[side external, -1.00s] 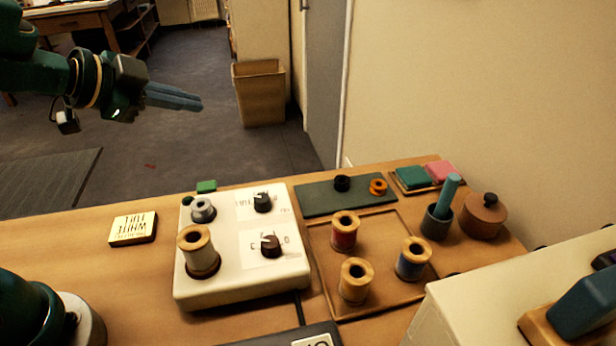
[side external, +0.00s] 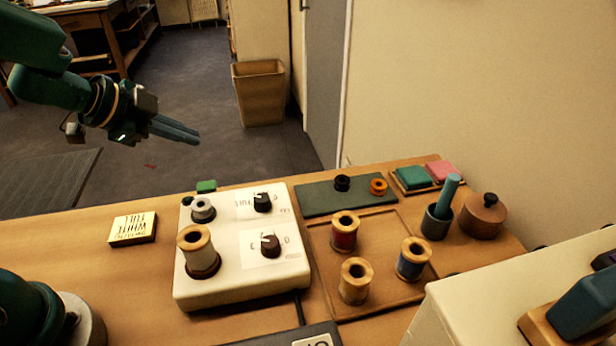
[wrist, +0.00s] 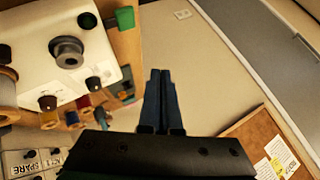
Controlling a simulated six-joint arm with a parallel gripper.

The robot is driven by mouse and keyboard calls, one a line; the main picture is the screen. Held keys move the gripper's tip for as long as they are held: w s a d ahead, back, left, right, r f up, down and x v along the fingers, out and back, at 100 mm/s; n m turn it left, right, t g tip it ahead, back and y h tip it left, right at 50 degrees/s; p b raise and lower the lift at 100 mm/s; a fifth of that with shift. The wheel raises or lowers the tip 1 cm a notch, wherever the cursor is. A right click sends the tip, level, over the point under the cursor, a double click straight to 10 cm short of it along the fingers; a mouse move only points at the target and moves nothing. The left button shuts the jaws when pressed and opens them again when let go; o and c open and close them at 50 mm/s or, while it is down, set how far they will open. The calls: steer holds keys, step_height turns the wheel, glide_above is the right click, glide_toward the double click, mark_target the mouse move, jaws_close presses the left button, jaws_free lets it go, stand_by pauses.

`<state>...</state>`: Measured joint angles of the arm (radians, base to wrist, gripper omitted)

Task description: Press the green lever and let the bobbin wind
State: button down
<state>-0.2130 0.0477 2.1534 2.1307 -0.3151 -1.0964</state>
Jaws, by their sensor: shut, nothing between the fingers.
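The green lever (side external: 206,187) sticks out at the back edge of the white winder box (side external: 235,290); it also shows in the wrist view (wrist: 125,18). A grey bobbin (side external: 203,210) sits on the box near the lever, and it shows in the wrist view (wrist: 68,52). A spool of pale thread (side external: 197,252) stands upright on the box in front of the bobbin. My gripper (side external: 197,138) is shut and empty, in the air beyond the table's back edge, up and left of the lever in the side view. Its fingers also show in the wrist view (wrist: 160,75).
Two dark knobs (side external: 270,245) sit on the box. A wooden tray (side external: 325,290) holds red, blue and tan spools. A green mat (side external: 315,198) carries a black and an orange bobbin. A labelled block (side external: 132,228) lies left of the box. The air around the lever looks clear.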

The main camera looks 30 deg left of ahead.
glide_above(207, 184)
steer(key=s, duration=0.2)
steer(key=shift+w+f, duration=0.15)
steer(key=shift+f, duration=3.2)
steer(key=shift+a+f, duration=0.15)
steer(key=shift+f, duration=0.35)
steer(key=shift+f, duration=0.1)
steer(key=shift+f, duration=0.3)
steer(key=shift+f, duration=0.95)
steer(key=shift+r, duration=1.4)
steer(key=shift+r, duration=2.5)
